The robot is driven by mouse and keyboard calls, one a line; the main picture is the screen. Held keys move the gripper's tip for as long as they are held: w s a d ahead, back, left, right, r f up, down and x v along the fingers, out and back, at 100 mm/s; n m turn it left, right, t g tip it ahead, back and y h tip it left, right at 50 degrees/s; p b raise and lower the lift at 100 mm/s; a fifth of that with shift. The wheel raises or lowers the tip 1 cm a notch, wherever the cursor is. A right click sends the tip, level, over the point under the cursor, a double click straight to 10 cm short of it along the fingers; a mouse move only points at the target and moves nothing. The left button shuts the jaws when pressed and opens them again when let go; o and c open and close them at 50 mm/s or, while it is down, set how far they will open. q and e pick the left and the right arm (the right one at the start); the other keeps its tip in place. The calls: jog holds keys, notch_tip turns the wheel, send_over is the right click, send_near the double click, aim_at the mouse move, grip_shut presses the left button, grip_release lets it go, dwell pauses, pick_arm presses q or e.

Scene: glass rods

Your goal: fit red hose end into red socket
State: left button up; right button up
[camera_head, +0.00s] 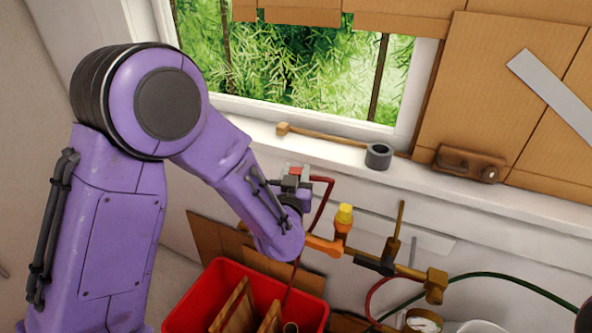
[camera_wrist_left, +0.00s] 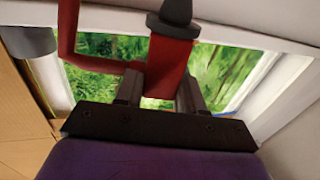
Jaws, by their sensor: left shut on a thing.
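My left gripper (camera_head: 295,182) is raised in front of the window sill, shut on a red hose end (camera_wrist_left: 172,62). In the left wrist view the hose end is a red block with a dark tapered tip, between the two grey fingers (camera_wrist_left: 160,92). Its red hose (camera_head: 323,200) runs out to the side and drops behind my arm toward the red crate; it also shows in the left wrist view (camera_wrist_left: 68,40). I cannot make out a red socket in either view. My right gripper is not in view.
A brass pipe fitting (camera_head: 410,272) with an orange, yellow-capped part (camera_head: 343,222) stands right of my arm. A red crate (camera_head: 190,305) holds wooden pieces below. A grey ring (camera_head: 378,156) and wooden-handled tool (camera_head: 325,136) lie on the sill. A green hose (camera_head: 500,277) curves at right.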

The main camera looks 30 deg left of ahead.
pick_arm(q)
jog(key=f, duration=0.1)
jog(key=w+f+b, duration=0.1)
jog(key=f, duration=0.1)
jog(key=shift+f, duration=0.1)
jog(key=shift+s+f+b, duration=0.1)
jog(key=shift+b, duration=0.3)
jog(key=shift+s+r, duration=0.2)
jog(key=shift+s, duration=0.05)
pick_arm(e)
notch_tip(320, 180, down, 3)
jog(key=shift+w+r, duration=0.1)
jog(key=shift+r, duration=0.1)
pick_arm(q)
jog(key=shift+w+f, duration=0.1)
jog(key=shift+w, duration=0.05)
jog(key=shift+s, duration=0.25)
jog(key=shift+w+f, duration=0.1)
jog(key=shift+f, duration=0.45)
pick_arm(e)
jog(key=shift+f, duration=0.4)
pick_arm(q)
jog(key=o, duration=0.9)
